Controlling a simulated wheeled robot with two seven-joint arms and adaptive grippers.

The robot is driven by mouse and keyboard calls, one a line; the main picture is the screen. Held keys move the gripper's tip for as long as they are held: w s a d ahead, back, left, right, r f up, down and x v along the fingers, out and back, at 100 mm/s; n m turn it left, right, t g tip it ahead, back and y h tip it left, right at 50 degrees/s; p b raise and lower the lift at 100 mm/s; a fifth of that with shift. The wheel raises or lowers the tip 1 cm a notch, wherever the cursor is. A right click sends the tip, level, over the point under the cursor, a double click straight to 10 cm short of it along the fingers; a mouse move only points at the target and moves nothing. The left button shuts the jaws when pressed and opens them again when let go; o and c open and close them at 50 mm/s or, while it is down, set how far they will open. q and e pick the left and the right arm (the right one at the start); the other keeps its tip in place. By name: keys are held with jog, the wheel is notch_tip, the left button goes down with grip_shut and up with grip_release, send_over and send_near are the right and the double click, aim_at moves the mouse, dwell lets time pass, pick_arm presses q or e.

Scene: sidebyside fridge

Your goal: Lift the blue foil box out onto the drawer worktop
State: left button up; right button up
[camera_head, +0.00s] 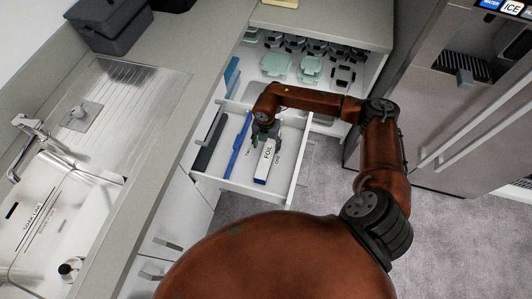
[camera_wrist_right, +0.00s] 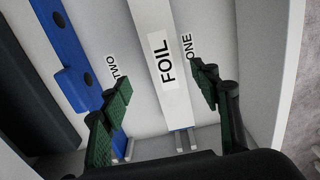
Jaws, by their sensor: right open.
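The foil box (camera_head: 264,168) lies in the open drawer (camera_head: 230,186), long side running front to back. Its top looks mostly white, with a FOIL label and a blue edge at its near end. In the wrist view the foil box (camera_wrist_right: 176,100) lies between the open fingers of my right gripper (camera_wrist_right: 160,88), which look apart from it. My right gripper (camera_head: 266,134) hovers over the far part of the box in the head view and partly hides it. The drawer worktop (camera_head: 160,185) seems to be the grey counter left of the drawer. My left gripper is not in view.
A long blue object (camera_head: 239,146) and a dark one (camera_head: 210,145) lie left of the box. Labels TWO and ONE mark the drawer floor. The sink (camera_head: 50,220) and fridge (camera_head: 450,130) flank the scene.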

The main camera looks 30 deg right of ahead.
aim_at(268, 152)
jog(key=f, duration=0.2)
jog(key=shift+s+d+f, duration=0.15)
jog(key=shift+d+f, duration=0.1)
jog(key=shift+f, duration=0.05)
jog(key=f, duration=0.1)
jog(key=f+b, duration=0.1)
jog(key=f, duration=0.1)
jog(key=shift+d+f, duration=0.2)
jog(key=shift+f, duration=0.1)
jog(key=shift+f+b, duration=0.35)
jog(key=shift+f, duration=0.1)
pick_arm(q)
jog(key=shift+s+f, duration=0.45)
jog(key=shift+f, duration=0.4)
pick_arm(e)
jog(key=shift+r, duration=0.1)
jog(key=shift+c, duration=0.2)
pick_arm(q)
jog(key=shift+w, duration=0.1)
pick_arm(e)
jog(key=c, duration=1.4)
